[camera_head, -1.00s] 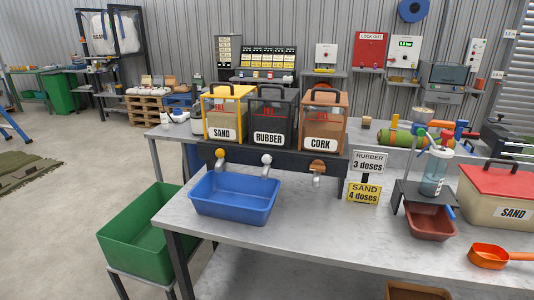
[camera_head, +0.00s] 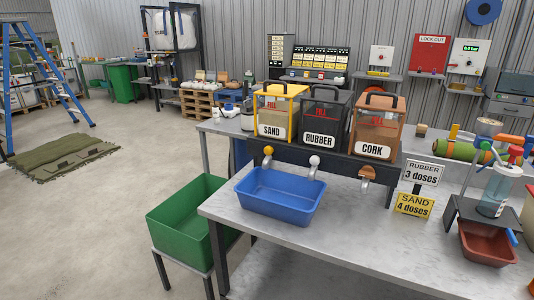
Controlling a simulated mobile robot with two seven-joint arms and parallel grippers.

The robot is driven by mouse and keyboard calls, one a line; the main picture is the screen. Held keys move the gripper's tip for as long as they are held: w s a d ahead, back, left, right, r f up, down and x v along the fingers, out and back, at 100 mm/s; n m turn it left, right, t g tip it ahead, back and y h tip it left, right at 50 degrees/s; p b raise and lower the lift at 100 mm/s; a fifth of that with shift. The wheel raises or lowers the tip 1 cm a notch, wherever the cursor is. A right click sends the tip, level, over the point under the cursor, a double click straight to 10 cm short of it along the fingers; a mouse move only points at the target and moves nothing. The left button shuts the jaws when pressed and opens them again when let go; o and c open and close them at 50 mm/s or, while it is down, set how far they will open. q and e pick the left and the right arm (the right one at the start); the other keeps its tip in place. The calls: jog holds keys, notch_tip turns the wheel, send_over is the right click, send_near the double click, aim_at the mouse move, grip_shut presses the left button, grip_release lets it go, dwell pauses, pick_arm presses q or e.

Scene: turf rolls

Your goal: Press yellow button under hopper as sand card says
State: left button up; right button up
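The sand hopper (camera_head: 276,112) has a yellow frame and a SAND label, and stands at the left of three hoppers on a dark stand. A yellow button (camera_head: 268,151) sits on the stand's front below it. The yellow sand card (camera_head: 415,206) reads "SAND 4 doses" and stands on the bench right of the hoppers. A blue tub (camera_head: 280,195) sits on the bench below the yellow and white buttons; its inside looks empty. Neither of my grippers shows in the head view.
The rubber hopper (camera_head: 322,118) and cork hopper (camera_head: 376,126) stand to the right, with a white button (camera_head: 314,161) and an orange-brown one (camera_head: 367,173) below. A white card (camera_head: 424,172) reads "RUBBER 3 doses". A green bin (camera_head: 190,222) stands left of the bench (camera_head: 330,240). Bare benchtop lies in front.

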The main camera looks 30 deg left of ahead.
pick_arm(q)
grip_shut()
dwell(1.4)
